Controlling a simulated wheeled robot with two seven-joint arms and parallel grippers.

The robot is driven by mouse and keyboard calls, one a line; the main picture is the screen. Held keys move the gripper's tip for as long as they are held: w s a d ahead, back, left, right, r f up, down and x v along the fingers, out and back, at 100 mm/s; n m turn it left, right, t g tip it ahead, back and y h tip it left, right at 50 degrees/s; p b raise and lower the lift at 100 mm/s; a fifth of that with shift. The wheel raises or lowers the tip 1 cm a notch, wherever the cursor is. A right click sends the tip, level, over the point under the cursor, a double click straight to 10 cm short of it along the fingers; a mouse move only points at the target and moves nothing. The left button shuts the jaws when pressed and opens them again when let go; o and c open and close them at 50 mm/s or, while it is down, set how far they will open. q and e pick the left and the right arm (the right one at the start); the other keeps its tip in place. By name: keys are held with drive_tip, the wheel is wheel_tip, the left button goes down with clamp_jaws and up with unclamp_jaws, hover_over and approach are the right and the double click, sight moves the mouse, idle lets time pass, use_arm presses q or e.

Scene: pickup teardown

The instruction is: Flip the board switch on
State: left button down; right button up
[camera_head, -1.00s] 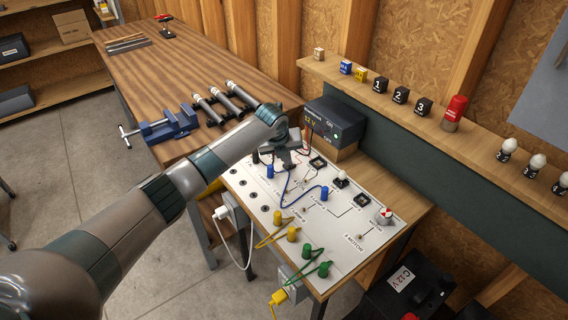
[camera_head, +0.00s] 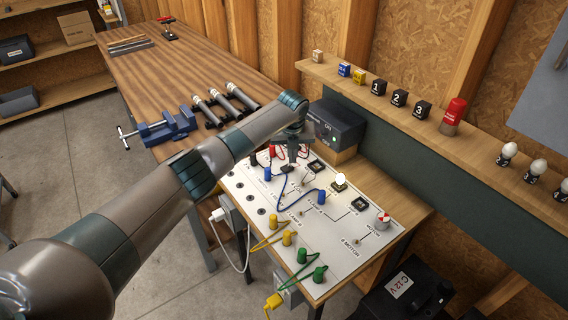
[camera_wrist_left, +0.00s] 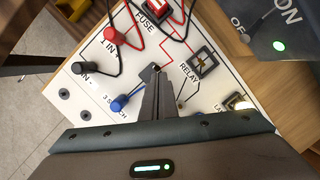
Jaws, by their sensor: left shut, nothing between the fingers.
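The white circuit board (camera_head: 335,240) lies on the bench and carries jacks, wires and small parts. Its dark switch (camera_wrist_left: 149,72) is by the "SWITCH" lettering in the left wrist view, partly hidden by my fingers; it also shows small in the head view (camera_head: 287,169). My left gripper (camera_wrist_left: 157,72) is shut and empty, pointing down with its tips at or just beside the switch; I cannot tell whether they touch. The lever's position is hidden. The board lamp (camera_head: 340,183) glows; its lit edge shows in the wrist view (camera_wrist_left: 238,103).
The power supply (camera_head: 336,124) with a green light stands behind the board, close to my left wrist. Blue (camera_head: 321,197), yellow (camera_head: 287,238) and green (camera_head: 319,274) plugs with loose wires rise from the board. A relay (camera_wrist_left: 203,62) sits right of the fingers.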

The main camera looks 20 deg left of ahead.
use_arm(q)
drive_tip(key=shift+s+a+r, duration=0.15)
drive_tip(key=shift+r, duration=0.15)
drive_tip(key=shift+r+p, duration=0.55)
drive_tip(key=shift+p, duration=0.2)
use_arm(e)
drive_tip(key=shift+s+r, duration=0.15)
drive_tip(key=shift+r, duration=0.65)
drive_tip(key=shift+a, duration=0.15)
drive_tip(key=shift+r, duration=0.15)
